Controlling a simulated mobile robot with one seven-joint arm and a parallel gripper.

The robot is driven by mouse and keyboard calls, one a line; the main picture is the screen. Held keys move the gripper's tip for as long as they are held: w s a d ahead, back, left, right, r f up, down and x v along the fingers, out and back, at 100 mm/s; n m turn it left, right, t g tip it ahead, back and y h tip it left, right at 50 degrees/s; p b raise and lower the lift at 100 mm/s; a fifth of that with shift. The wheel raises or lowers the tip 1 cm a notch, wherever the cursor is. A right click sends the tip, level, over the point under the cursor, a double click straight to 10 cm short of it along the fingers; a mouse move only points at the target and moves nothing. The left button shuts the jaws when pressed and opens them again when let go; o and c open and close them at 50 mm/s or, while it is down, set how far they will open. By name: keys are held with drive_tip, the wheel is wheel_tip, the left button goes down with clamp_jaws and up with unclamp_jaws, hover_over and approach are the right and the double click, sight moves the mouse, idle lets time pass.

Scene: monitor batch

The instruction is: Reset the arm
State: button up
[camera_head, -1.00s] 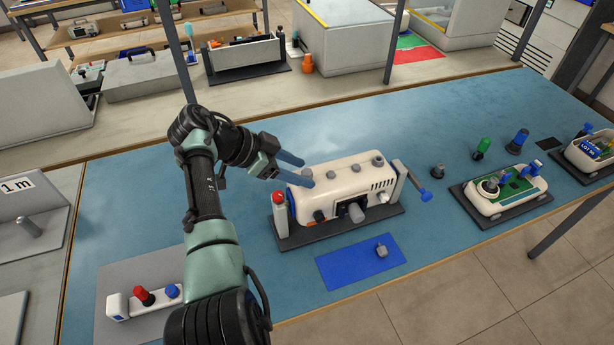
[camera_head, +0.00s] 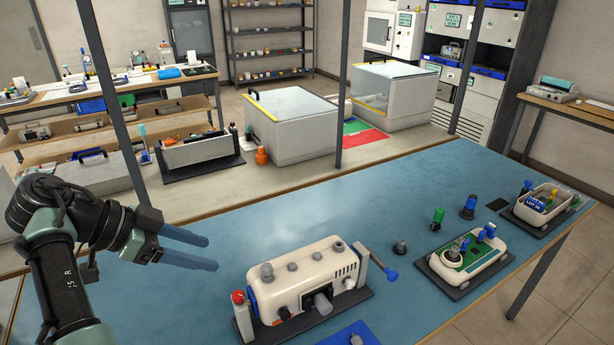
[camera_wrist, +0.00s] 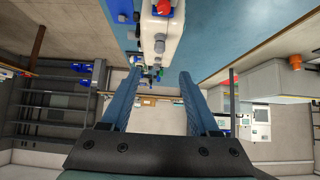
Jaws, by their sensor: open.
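My gripper (camera_head: 212,252) is at the left in the head view, raised to the left of the white monitor unit. Its two blue fingers are apart and point right, with nothing between them. In the wrist view my gripper (camera_wrist: 157,85) also shows its fingers spread and empty. The white monitor unit (camera_head: 325,268) stands on a dark base plate on the blue table. It has grey knobs on top, a red-capped post (camera_head: 240,310) at its left end and a blue-handled crank (camera_head: 380,265) at its right. My gripper is apart from it.
The blue table (camera_head: 400,190) has clear room behind the monitor unit. A grey knob (camera_head: 400,248), a green peg (camera_head: 437,217) and a blue peg (camera_head: 469,206) stand to its right. Beyond are a green-board unit (camera_head: 470,258) and a labelled tray (camera_head: 540,207). A dark post (camera_head: 340,85) rises behind.

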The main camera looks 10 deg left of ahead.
drive_tip(key=w+d+r+n+t+y+p, duration=0.1)
drive_tip(key=w+d+r+n+t+y, duration=0.3)
drive_tip(key=r, duration=0.3)
drive_tip(key=w+d+r+n+t+y, duration=0.1)
drive_tip(key=w+d+r+t+y, duration=0.15)
drive_tip(key=w+r, duration=0.3)
drive_tip(key=s+d+r+n+t+y, duration=0.2)
drive_tip(key=d+r+t, duration=0.25)
drive_tip(key=r, duration=0.55)
drive_tip(key=s+d+r+n+t, duration=0.1)
drive_tip(key=s+d+r+t, duration=0.2)
drive_tip(key=s+r, duration=0.3)
drive_tip(key=s+d+r+n+t+p, duration=0.1)
drive_tip(key=s+d+r+t, duration=0.3)
drive_tip(key=s+r, duration=0.3)
drive_tip(key=s+d+r+n+t, duration=0.1)
drive_tip(key=s+d+r+t, duration=0.2)
drive_tip(key=s+d+r, duration=0.2)
drive_tip(key=s+r+h, duration=0.1)
drive_tip(key=s+r, duration=0.1)
drive_tip(key=s, duration=0.1)
drive_tip(key=shift+r+n+t, duration=0.25)
drive_tip(key=shift+n+t, duration=0.15)
